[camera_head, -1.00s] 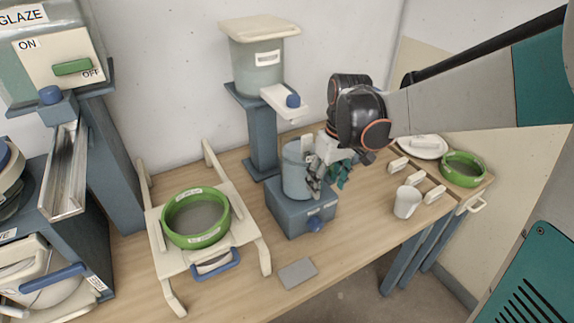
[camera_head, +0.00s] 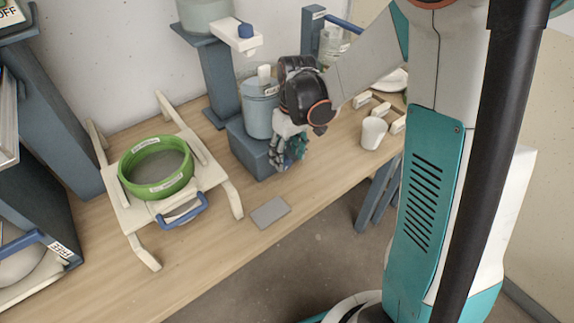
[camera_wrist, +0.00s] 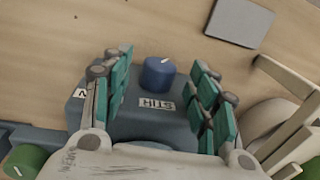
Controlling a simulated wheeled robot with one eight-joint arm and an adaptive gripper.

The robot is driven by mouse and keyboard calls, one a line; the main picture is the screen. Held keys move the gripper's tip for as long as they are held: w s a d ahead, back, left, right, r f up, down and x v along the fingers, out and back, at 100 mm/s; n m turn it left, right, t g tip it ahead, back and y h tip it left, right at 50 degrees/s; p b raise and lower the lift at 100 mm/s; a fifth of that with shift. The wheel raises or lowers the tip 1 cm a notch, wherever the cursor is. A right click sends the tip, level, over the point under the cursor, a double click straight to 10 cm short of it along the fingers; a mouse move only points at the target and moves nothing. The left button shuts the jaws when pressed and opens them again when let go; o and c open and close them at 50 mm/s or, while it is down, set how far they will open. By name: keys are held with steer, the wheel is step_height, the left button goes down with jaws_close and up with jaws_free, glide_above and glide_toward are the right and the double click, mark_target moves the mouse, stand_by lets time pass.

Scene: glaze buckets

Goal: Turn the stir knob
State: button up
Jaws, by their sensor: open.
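The stir knob (camera_wrist: 159,74) is a round blue knob at the front of a blue-grey stirrer base (camera_wrist: 150,122). A label reading STIR, upside down in the wrist view, is beside it. My gripper (camera_wrist: 161,68) is open, with its green-padded fingers on either side of the knob in that view. I cannot tell whether they touch it. In the head view my gripper (camera_head: 287,153) points down at the front of the stirrer base (camera_head: 247,148) and hides the knob. A grey-blue bucket (camera_head: 258,115) stands on the base.
A green-rimmed sieve (camera_head: 157,187) rests on a cream rack (camera_head: 127,213) to the left. A grey slab (camera_head: 270,212) lies in front of the base. A white cup (camera_head: 374,133) stands to the right. A dispenser stand (camera_head: 207,85) rises behind.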

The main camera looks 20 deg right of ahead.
mark_target(284, 163)
steer(key=shift+a+f+b, duration=0.1)
steer(key=shift+f+b, duration=0.25)
steer(key=shift+f, duration=1)
steer(key=shift+c, duration=0.3)
steer(key=c, duration=1)
steer(key=shift+s+a+h, duration=0.1)
steer(key=shift+h, duration=0.2)
steer(key=shift+a+t+h, duration=0.2)
steer(key=shift+t+h, duration=0.1)
steer(key=shift+h, duration=0.5)
steer(key=h, duration=0.2)
steer(key=t+h, duration=0.1)
steer(key=shift+s+a+f+b, duration=0.1)
steer(key=shift+a+b, duration=0.15)
steer(key=shift+b, duration=0.1)
steer(key=h, duration=0.2)
steer(key=t+h, duration=0.1)
steer(key=h, duration=0.1)
steer(key=shift+s+a+f+t+h, duration=0.1)
steer(key=shift+a+f+t+h, duration=0.1)
steer(key=shift+t+h, duration=0.15)
steer(key=shift+h, duration=0.25)
